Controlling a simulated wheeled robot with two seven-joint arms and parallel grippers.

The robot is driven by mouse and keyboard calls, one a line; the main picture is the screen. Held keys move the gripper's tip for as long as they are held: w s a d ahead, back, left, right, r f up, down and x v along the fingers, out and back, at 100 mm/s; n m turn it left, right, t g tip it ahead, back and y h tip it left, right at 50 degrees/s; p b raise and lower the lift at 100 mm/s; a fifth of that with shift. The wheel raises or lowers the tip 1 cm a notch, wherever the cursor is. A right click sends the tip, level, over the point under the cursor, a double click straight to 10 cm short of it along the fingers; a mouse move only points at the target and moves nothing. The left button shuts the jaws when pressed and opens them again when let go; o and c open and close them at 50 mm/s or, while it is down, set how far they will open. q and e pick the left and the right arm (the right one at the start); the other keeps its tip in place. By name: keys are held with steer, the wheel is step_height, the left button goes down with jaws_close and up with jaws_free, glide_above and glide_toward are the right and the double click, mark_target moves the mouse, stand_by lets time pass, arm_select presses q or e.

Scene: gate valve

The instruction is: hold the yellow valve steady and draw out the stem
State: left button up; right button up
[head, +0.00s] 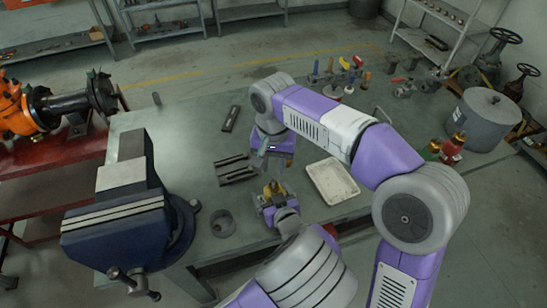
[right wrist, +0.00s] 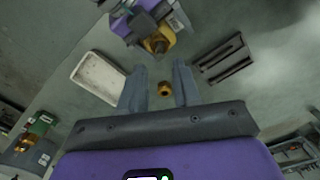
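The yellow valve (head: 271,189) is between the jaws of my left gripper (head: 275,200), which looks shut on it above the table. In the right wrist view the valve (right wrist: 158,42) shows at the top, with a round brownish end facing me. My right gripper (head: 271,148) is just behind the valve in the head view. In the right wrist view its two grey fingers (right wrist: 158,78) are apart. A small brass-coloured piece (right wrist: 165,88) shows between them, touching neither finger as far as I can see. I cannot tell whether it is the stem.
A white tray (head: 313,183) lies right of the valve, a dark slotted holder (head: 236,176) left of it. A blue vise (head: 118,215) and small cup (head: 222,222) stand at left. Bottles (head: 452,149), a grey pot (head: 478,121) and several tools are at right.

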mark_target(274, 178)
steer(key=shift+f, duration=2.4)
steer(key=shift+c, duration=0.4)
jaws_close()
